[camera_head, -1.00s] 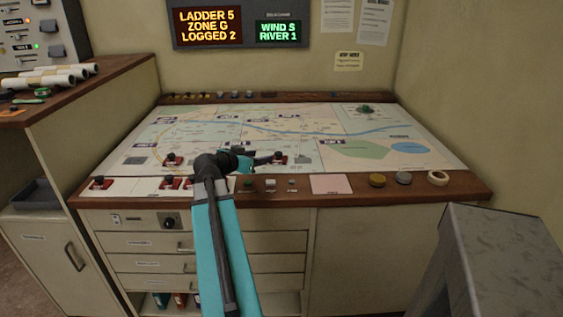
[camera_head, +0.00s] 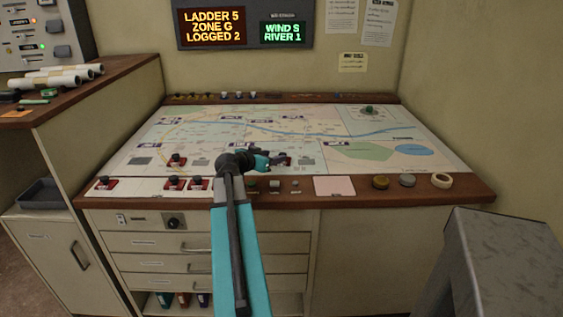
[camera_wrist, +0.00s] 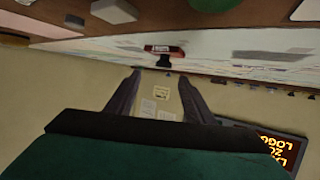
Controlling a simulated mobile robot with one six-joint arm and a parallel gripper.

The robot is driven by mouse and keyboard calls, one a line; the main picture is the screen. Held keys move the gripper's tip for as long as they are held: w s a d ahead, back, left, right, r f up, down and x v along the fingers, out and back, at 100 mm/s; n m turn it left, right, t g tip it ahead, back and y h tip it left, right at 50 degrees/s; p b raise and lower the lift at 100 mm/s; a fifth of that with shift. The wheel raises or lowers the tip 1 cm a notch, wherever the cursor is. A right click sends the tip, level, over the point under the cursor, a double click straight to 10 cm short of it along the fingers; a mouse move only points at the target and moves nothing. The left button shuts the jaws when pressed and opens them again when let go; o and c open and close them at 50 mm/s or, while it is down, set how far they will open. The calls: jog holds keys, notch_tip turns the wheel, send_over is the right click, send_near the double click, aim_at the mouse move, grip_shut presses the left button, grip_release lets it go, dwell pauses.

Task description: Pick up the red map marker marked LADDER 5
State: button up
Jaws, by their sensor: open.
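Several red map markers with dark knobs show in the head view; their labels are too small to read, so I cannot tell which is LADDER 5. One red marker (camera_head: 285,161) lies on the map just right of my gripper (camera_head: 267,160), partly hidden by it. Another red marker (camera_head: 176,161) is on the map to the left. More red markers, such as one (camera_head: 106,184), lie along the white front strip. In the wrist view one red marker (camera_wrist: 163,49) sits beyond and between the fingertips of my gripper (camera_wrist: 160,76), which are apart and empty.
A pink card (camera_head: 335,186) lies there too. A grey metal block (camera_head: 500,255) stands at the right front. The display (camera_head: 212,27) reads LADDER 5, ZONE G, LOGGED 2.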

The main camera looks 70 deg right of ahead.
jog(key=shift+x, duration=0.9)
jog(key=shift+d, duration=0.15)
jog(key=shift+p+x, duration=0.8)
jog(key=shift+x, duration=1.7)
jog(key=shift+w+f, duration=0.15)
jog(key=shift+f, duration=0.05)
jog(key=shift+c, duration=0.2)
jog(key=c, duration=1.1)
